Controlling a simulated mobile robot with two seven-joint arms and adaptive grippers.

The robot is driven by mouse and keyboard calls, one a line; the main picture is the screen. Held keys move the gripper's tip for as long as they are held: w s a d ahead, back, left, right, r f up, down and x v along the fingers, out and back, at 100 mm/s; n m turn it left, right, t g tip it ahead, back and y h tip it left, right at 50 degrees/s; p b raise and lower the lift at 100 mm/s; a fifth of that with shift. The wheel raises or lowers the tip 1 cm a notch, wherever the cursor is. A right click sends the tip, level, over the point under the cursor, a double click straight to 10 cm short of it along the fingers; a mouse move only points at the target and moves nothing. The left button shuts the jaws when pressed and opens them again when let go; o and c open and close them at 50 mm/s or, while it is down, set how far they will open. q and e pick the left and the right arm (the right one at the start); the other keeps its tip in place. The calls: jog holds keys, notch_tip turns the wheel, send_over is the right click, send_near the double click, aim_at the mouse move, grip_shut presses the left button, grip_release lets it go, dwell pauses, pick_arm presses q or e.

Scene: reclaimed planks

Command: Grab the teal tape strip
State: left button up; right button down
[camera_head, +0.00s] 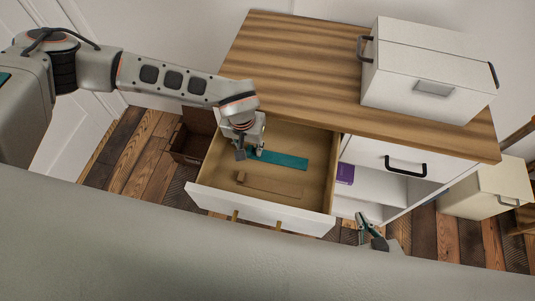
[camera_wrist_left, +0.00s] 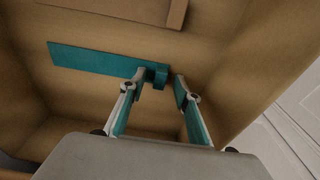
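The teal tape strip (camera_head: 285,160) lies in the open drawer, towards its back. In the left wrist view the flat strip (camera_wrist_left: 92,59) has a small raised teal block (camera_wrist_left: 158,75) at its right end. My left gripper (camera_head: 249,154) reaches down into the drawer at the strip's left end in the head view. In the left wrist view its fingers (camera_wrist_left: 160,88) are apart, with the block between or just beyond the tips; contact is unclear. My right gripper (camera_head: 363,226) is low in front of the cabinet, away from the strip; its opening is unclear.
The wooden drawer (camera_head: 208,197) has walls around the strip and a thin wooden bar (camera_head: 270,189) on its floor. A white box (camera_head: 415,92) stands on the cabinet top (camera_head: 290,50). A purple item (camera_head: 345,174) sits in the shelf opening. A brown bin (camera_head: 192,140) stands left.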

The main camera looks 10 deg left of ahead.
pick_arm(q)
jog(key=c, duration=0.9)
jog(key=shift+r, duration=0.1)
